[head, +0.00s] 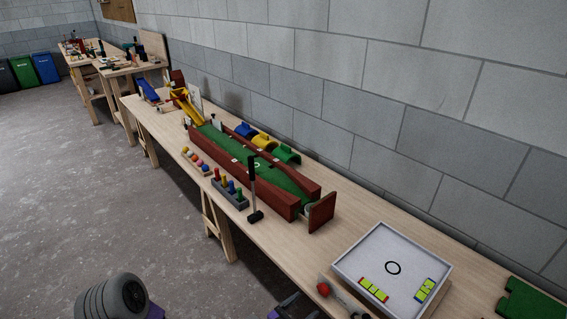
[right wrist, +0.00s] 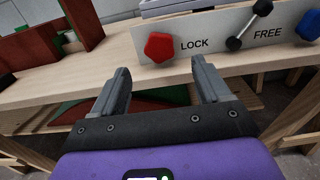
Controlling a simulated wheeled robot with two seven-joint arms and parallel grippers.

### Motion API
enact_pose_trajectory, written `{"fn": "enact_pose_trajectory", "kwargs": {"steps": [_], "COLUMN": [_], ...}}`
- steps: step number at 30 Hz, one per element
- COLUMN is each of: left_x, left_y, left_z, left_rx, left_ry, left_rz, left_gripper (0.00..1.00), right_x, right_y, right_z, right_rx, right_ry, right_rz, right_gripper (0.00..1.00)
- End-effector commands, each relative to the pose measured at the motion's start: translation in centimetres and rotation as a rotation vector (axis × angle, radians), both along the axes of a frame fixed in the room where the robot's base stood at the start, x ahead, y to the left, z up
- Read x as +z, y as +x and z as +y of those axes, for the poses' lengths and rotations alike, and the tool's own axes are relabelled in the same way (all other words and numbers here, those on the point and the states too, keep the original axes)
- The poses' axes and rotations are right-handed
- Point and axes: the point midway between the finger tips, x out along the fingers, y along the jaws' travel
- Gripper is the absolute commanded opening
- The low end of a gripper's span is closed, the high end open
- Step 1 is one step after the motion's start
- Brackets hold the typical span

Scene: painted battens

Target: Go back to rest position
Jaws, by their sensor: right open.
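My right gripper (right wrist: 160,75) is open and empty in the right wrist view. Its two grey fingers stand apart in front of the bench edge, below a white panel marked LOCK and FREE (right wrist: 219,40). In the head view only a small part of the right gripper (head: 292,306) shows at the bottom edge, beside the bench front. My left gripper's fingers do not show in either view.
The panel carries a red knob (right wrist: 160,47), a dark lever (right wrist: 248,25) and a blue knob (right wrist: 309,26). The long wooden bench (head: 335,234) holds a green lane with red walls (head: 250,168), a black mallet (head: 252,190) and a white tray (head: 392,247). Open floor (head: 90,190) lies left.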

Motion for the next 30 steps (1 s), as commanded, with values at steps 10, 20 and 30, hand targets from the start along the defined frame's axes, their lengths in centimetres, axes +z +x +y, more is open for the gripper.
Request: {"fn": "enact_pose_trajectory", "kwargs": {"steps": [10, 20, 30], "left_x": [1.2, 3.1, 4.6], "left_y": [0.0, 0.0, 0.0], "left_z": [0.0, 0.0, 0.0], "left_rx": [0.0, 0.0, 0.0], "left_ry": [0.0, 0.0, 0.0], "left_rz": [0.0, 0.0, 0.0], "left_gripper": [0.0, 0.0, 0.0], "right_x": [-7.8, -10.3, -4.9], "right_y": [-10.4, -26.1, -23.8], "right_z": [-8.3, -2.3, 0.2], "right_rx": [-0.486, -1.411, -2.026], "right_ry": [0.451, 1.334, 1.831], "right_rz": [0.279, 0.209, -0.553], "right_gripper": [0.76, 0.76, 0.76]}}
